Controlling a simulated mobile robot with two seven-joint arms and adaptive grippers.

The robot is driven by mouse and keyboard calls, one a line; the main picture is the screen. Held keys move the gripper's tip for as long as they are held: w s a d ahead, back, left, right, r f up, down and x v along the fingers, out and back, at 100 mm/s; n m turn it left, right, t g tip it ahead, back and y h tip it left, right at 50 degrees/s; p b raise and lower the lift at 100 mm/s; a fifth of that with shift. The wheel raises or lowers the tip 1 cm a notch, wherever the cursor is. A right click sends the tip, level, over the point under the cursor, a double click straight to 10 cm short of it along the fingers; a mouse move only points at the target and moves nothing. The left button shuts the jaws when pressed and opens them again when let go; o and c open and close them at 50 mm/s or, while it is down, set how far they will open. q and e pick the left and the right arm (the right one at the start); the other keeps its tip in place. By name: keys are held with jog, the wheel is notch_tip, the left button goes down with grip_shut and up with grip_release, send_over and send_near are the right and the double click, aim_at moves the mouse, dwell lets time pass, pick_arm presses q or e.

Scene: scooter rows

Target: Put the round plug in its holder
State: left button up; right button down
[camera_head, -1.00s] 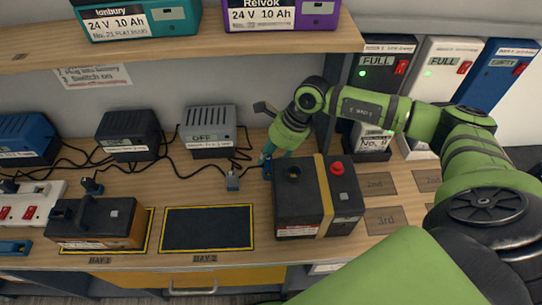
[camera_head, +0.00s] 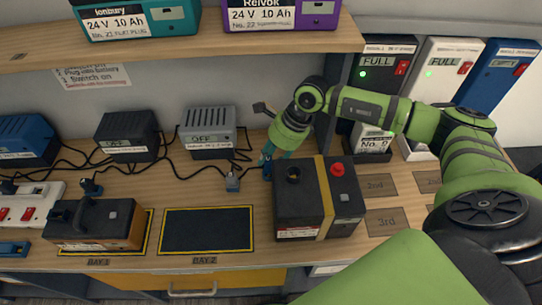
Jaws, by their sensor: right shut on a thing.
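My right gripper (camera_head: 267,158) is at the back of the bench, just behind the left corner of a black battery with a yellow stripe (camera_head: 312,222). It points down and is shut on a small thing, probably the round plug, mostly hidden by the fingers. A small dark blue piece (camera_head: 267,173) shows right under the fingertips; I cannot tell whether it is the plug or its holder. A grey-blue holder-like piece (camera_head: 233,183) stands to the left, apart from the gripper, with a cable near it. My left gripper is not in view.
Chargers (camera_head: 208,130) with black cables line the wall. An orange-black battery (camera_head: 97,225) sits in bay 1; the bay 2 mat (camera_head: 207,230) is empty. A shelf (camera_head: 200,48) with batteries overhangs the back. A white power strip (camera_head: 28,203) lies at left.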

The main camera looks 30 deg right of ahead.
jog(key=shift+f+b, duration=0.95)
jog(key=shift+f, duration=0.1)
jog(key=c, duration=0.9)
grip_release()
jog(key=shift+o, duration=0.2)
jog(key=shift+r, duration=0.1)
jog(key=v, duration=0.7)
jog(key=shift+r, duration=0.2)
